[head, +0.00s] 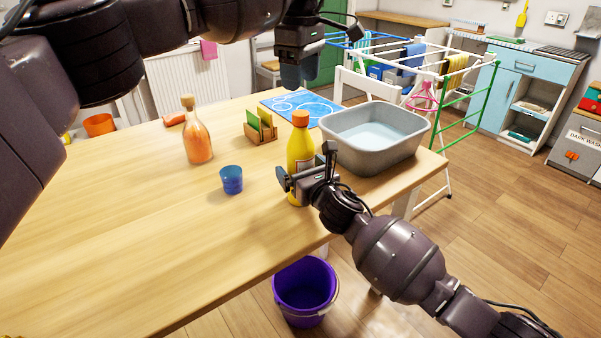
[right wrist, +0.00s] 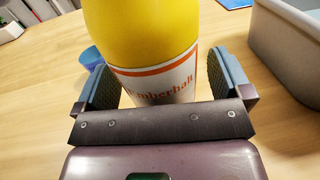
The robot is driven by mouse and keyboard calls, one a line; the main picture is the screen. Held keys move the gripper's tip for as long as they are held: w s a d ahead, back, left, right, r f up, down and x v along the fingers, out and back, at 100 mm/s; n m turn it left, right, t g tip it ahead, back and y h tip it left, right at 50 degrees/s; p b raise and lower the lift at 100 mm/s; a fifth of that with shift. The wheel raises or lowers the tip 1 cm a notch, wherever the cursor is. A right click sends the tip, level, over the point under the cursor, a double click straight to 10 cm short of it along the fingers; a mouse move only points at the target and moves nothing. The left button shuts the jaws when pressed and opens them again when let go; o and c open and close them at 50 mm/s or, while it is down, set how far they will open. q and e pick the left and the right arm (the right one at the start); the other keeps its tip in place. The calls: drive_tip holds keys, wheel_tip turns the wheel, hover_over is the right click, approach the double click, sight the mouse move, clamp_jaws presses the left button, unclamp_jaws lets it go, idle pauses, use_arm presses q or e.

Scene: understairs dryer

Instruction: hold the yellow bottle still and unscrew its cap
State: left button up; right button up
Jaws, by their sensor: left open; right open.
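The yellow bottle (head: 299,154) stands upright on the wooden table, with its orange cap (head: 300,118) on top. My right gripper (head: 305,184) is low at the bottle, open. In the right wrist view the bottle (right wrist: 142,35), with a white label band, stands between the spread fingers (right wrist: 160,85), with a gap beside each finger. The cap is out of that view. My left gripper (head: 298,76) points down above the cap, apart from it. It is open and empty, its fingers seen nearly edge-on.
A grey basin (head: 400,157) of water stands close right of the bottle. A blue cup (head: 231,180), an orange bottle (head: 197,140) and a wooden holder with sponges (head: 260,136) stand to the left. A purple bucket (head: 305,318) is on the floor. The table's left front is clear.

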drive_tip(key=shift+w+a, duration=0.1)
drive_tip(key=shift+w, duration=0.05)
drive_tip(key=c, duration=1.4)
drive_tip(key=o, duration=1.4)
